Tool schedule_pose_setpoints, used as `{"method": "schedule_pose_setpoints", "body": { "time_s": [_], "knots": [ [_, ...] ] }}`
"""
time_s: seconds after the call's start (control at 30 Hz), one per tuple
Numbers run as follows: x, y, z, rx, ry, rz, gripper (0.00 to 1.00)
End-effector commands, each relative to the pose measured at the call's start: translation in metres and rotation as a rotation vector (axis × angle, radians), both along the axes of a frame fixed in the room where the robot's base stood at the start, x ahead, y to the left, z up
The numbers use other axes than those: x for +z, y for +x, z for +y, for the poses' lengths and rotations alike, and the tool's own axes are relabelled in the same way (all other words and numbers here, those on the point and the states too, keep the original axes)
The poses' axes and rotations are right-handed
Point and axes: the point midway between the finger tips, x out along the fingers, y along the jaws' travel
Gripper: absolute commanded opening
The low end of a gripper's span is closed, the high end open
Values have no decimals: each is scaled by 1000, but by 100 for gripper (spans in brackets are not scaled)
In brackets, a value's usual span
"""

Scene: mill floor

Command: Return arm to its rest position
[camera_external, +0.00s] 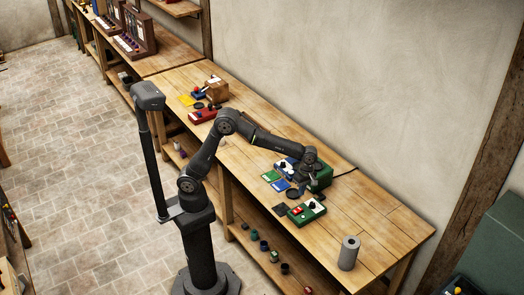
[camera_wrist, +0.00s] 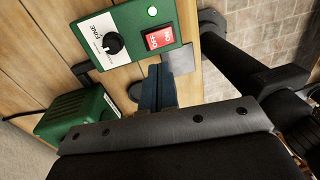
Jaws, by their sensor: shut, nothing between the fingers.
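My gripper (camera_external: 305,184) hangs over the right part of the long wooden workbench (camera_external: 372,212), with my arm reaching out to it. In the wrist view my gripper's dark fingers (camera_wrist: 156,88) are together with nothing between them. A green control box (camera_external: 307,212) lies on the bench just in front of my gripper. In the wrist view this control box (camera_wrist: 176,15) shows a black dial on a white label, a red rocker switch and a lit green lamp. The fingers look apart from it.
A green housing (camera_external: 321,179) stands beside my gripper, with a blue-and-white box close by. A grey roll (camera_external: 348,253) stands at the bench's right end. A red box (camera_external: 203,116) lies farther left.

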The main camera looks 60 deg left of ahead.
Motion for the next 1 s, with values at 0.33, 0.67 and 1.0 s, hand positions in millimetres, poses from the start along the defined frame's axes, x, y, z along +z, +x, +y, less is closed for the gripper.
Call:
{"method": "schedule_pose_setpoints", "body": {
  "time_s": [0.33, 0.67, 1.0],
  "knots": [
    [58, 8, 0, 0, 1, 0, 0],
    [72, 10, 0, 0, 2, 2, 0],
    [72, 10, 0, 0, 2, 2, 35]
  ]
}}
